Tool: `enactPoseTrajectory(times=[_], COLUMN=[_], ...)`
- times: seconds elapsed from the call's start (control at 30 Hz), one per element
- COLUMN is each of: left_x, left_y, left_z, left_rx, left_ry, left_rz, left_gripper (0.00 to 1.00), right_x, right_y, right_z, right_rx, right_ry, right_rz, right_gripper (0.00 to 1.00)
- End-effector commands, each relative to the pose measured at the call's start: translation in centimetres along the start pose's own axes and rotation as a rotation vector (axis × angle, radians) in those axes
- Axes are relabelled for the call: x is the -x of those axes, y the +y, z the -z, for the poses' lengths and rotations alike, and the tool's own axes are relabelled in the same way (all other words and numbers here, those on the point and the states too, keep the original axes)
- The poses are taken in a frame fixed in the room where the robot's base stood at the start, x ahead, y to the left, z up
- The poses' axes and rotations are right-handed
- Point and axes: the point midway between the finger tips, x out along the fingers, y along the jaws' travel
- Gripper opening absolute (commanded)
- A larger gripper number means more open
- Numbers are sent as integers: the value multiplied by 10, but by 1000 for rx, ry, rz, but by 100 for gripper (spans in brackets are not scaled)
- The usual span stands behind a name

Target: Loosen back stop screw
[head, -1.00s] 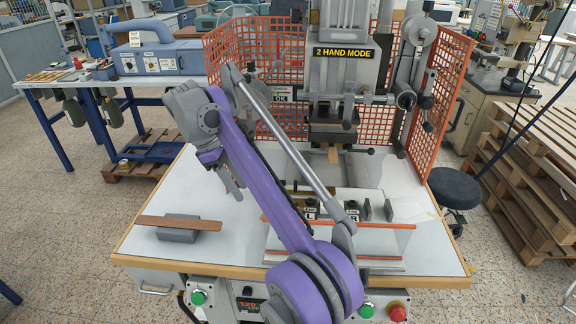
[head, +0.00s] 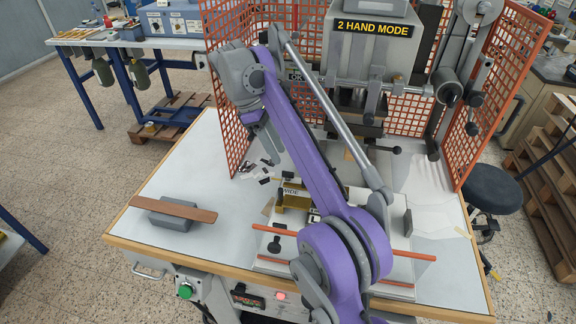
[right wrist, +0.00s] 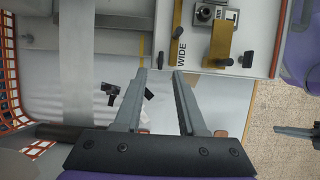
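I cannot tell which of these is the back stop screw. My right gripper (head: 272,152) points down behind the fixture's left side. In the right wrist view its fingers (right wrist: 161,72) are apart with nothing between them, and their tips lie close to the fixture's edge.
The press (head: 372,45) stands behind the fixture, inside orange mesh guards (head: 520,75). A brown strip (head: 175,208) lies on a grey block at the table's left. Small black pieces (right wrist: 111,88) lie near the gripper.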

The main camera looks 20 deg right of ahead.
Motion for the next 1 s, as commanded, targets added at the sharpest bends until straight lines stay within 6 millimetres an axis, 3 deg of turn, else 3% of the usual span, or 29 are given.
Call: enactPoseTrajectory(times=[0.1,0.33,0.73,0.93,1.0], left_x=[-10,-16,-17,-17,-17], left_y=[0,0,0,0,0], left_z=[-9,-14,-15,-15,-15], left_rx=[0,0,0,0,0], left_ry=[-6,-10,-10,-10,-10], left_rz=[0,0,0,0,0], left_gripper=[0,0,0,0,0], right_x=[-24,-54,-62,-62,-62], right_y=[-1,0,0,0,0], right_z=[1,0,0,0,0], right_rx=[-1,-1,0,-1,-1], right_ry=[-1,-1,0,0,0], right_rz=[1,1,0,0,0], right_gripper=[40,40,40,4,0])
